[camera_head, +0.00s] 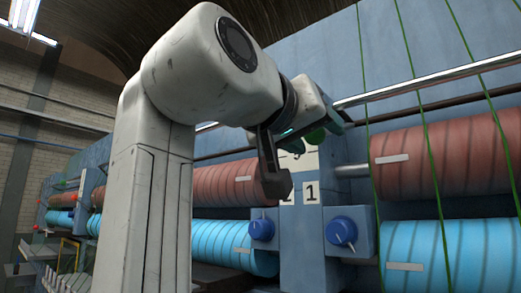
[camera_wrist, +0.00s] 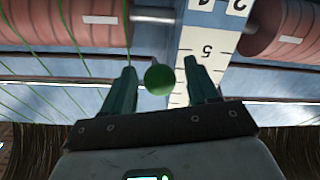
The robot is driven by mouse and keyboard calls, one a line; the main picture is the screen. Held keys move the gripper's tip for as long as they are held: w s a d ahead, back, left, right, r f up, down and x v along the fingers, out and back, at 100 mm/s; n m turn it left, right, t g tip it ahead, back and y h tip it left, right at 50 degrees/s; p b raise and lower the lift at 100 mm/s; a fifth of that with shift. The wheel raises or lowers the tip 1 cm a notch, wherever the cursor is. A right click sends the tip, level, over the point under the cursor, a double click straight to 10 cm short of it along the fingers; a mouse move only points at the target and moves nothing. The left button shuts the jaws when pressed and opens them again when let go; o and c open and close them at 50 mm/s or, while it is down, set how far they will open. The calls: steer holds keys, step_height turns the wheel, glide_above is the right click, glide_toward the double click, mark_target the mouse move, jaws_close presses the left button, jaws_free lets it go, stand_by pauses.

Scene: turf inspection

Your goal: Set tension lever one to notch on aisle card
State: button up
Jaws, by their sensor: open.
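A green ball knob (camera_head: 315,137), seemingly the lever's handle, sits in front of a white number strip (camera_head: 311,191) on the blue machine post. In the wrist view the green knob (camera_wrist: 159,80) lies between the two fingers, with a visible gap on each side. My gripper (camera_wrist: 160,66) is open around it and not closed on it. In the head view my gripper (camera_head: 304,155) partly covers the strip. A 1 shows low on the strip there; a 5 shows on the strip in the wrist view (camera_wrist: 208,50), which looks turned over. The lever's stem is hidden. I cannot identify an aisle card.
Two blue dials (camera_head: 341,232) (camera_head: 261,229) sit below the strip. Red rollers (camera_head: 445,155) and light-blue rollers (camera_head: 440,255) flank the post. A shiny rail (camera_head: 430,82) runs above, and green cords (camera_head: 427,150) cross the rollers on the right.

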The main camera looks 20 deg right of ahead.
steer(key=shift+w+d, duration=0.2)
steer(key=shift+c, duration=0.3)
jaws_close()
stand_by(0.3)
